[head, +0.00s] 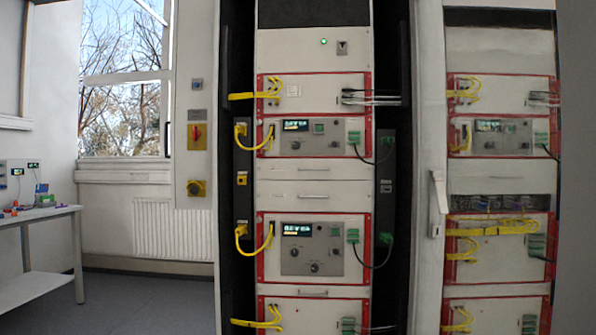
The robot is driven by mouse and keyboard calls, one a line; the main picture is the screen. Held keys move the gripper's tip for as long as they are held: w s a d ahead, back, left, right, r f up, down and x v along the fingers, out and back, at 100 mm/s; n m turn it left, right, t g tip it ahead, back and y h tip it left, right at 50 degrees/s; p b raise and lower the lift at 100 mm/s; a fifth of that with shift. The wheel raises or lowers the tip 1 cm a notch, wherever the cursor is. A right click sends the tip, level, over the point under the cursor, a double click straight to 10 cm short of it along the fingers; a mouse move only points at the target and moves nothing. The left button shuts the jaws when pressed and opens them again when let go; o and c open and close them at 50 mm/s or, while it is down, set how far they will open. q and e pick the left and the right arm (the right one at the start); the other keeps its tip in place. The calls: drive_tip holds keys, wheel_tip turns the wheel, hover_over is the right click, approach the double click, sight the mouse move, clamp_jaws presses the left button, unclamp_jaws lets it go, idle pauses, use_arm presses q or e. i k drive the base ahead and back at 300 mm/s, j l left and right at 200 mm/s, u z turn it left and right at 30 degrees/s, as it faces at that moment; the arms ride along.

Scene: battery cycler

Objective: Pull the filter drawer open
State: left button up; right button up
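A rack cabinet (314,190) stands in front of me in the head view, with several red-edged white modules. A flat grey drawer front with a slim handle (313,169) sits between the upper and middle modules and looks shut. Another slim handle (313,293) shows lower, between the middle module and the bottom one. No label on either names the filter drawer, so I cannot tell which is it. Neither of my grippers is in view.
Yellow cables (243,243) and green-plugged cables (382,239) hang beside the modules. A door frame with a grey handle (438,200) stands at right, beside similar modules. A side table (40,213) is at far left. Floor (150,303) left of the rack is clear.

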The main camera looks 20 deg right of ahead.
sight(266, 169)
drive_tip(key=i+j, duration=0.2)
drive_tip(key=i, duration=0.3)
drive_tip(key=i+j+z, duration=0.15)
drive_tip(key=i, duration=0.4)
